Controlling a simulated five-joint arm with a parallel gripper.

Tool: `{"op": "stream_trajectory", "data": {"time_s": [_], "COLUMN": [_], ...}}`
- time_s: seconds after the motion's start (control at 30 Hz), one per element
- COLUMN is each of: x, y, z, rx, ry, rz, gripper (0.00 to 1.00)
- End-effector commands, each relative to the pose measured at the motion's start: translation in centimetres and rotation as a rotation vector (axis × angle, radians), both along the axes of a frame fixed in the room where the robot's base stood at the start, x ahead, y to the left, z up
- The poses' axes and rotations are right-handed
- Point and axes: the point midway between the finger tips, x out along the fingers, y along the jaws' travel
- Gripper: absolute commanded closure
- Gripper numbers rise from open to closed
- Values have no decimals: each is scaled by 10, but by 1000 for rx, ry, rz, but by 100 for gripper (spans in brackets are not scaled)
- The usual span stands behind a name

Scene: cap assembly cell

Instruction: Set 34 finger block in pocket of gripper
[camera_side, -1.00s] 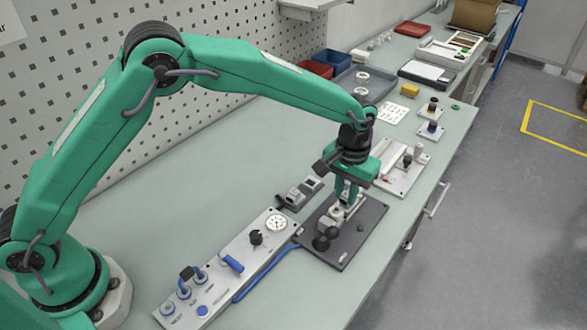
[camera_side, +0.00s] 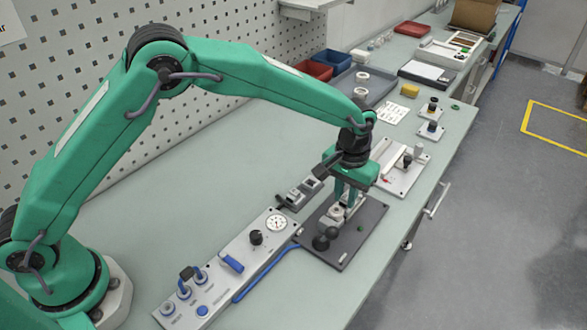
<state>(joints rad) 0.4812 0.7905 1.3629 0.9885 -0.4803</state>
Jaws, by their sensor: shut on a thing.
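My gripper (camera_side: 349,196) points down over the dark base plate (camera_side: 370,222), at the grey metal fixture (camera_side: 334,211) mounted there. Its green fingers are shut on a small part, taken as the finger block. The fingers and fixture hide most of that part, and its number cannot be read. I cannot tell whether it sits in the pocket or just above it. A dark round knob (camera_side: 322,242) is on the front of the fixture.
Two grey blocks (camera_side: 303,190) lie left of the plate. A control panel (camera_side: 256,238) with gauge and knobs and a blue hose (camera_side: 262,270) are at the front left. A pale plate with posts (camera_side: 400,172) stands behind right. The table's left middle is clear.

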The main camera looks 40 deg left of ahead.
Motion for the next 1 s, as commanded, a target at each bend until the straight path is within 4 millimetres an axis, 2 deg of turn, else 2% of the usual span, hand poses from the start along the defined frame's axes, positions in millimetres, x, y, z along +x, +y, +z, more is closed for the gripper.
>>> {"op": "stream_trajectory", "data": {"time_s": [0.77, 0.8, 0.9, 1.0], "x": [0, 0, 0, 0], "y": [0, 0, 0, 0], "z": [-6, -6, -6, -6], "rx": [0, 0, 0, 0], "ry": [-1, -1, 0, 0], "rz": [0, 0, 0, 0], "gripper": [100, 75, 55, 55]}}
